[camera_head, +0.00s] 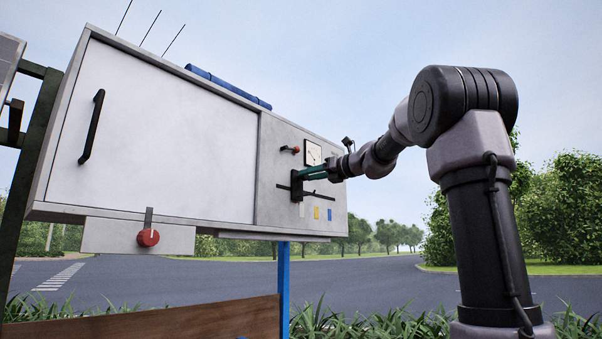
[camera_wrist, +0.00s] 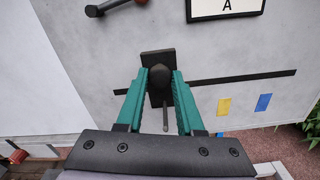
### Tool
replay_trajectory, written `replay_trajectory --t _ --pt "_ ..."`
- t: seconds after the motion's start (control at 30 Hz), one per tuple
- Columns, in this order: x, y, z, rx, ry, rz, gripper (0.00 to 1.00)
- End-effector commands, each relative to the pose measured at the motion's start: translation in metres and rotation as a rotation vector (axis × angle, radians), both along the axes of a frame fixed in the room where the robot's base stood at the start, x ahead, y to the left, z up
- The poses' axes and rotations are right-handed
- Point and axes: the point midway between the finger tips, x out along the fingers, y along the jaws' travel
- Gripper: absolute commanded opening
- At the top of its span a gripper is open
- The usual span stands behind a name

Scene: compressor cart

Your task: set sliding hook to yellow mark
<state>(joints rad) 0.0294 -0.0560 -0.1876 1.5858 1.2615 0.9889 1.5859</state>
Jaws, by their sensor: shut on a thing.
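The sliding hook (camera_wrist: 157,55) is a dark plate with a rounded knob and a thin peg pointing down, on a black horizontal rail (camera_wrist: 240,77). It also shows in the head view (camera_head: 296,188), toward the left part of the rail. The yellow mark (camera_wrist: 224,106) is below the rail, to the right of the hook; it also shows in the head view (camera_head: 317,213). My gripper (camera_wrist: 160,73) has its two green fingers shut on the hook's knob, one on each side. The fingers also show in the head view (camera_head: 304,173).
A blue mark (camera_wrist: 263,102) is right of the yellow one. A pale mark (camera_head: 301,211) is left of it in the head view. A red knob (camera_head: 148,237) hangs lower left.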

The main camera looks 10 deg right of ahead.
Motion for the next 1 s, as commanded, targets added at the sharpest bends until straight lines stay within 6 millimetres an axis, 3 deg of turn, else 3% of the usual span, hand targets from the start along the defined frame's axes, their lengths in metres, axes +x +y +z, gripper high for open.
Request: replay_trajectory --t 0.2,0.4,0.6,0.97,1.0 --pt "0.035 -0.048 -0.001 -0.001 0.002 -0.006 0.00" --pt "0.056 -0.077 -0.001 -0.001 0.002 -0.005 0.00" --pt "0.065 -0.090 -0.001 -0.001 0.001 -0.003 0.00" --pt "0.066 -0.092 0.000 0.000 0.000 -0.002 0.00" --pt "0.066 -0.092 0.000 0.000 0.000 -0.002 0.44"
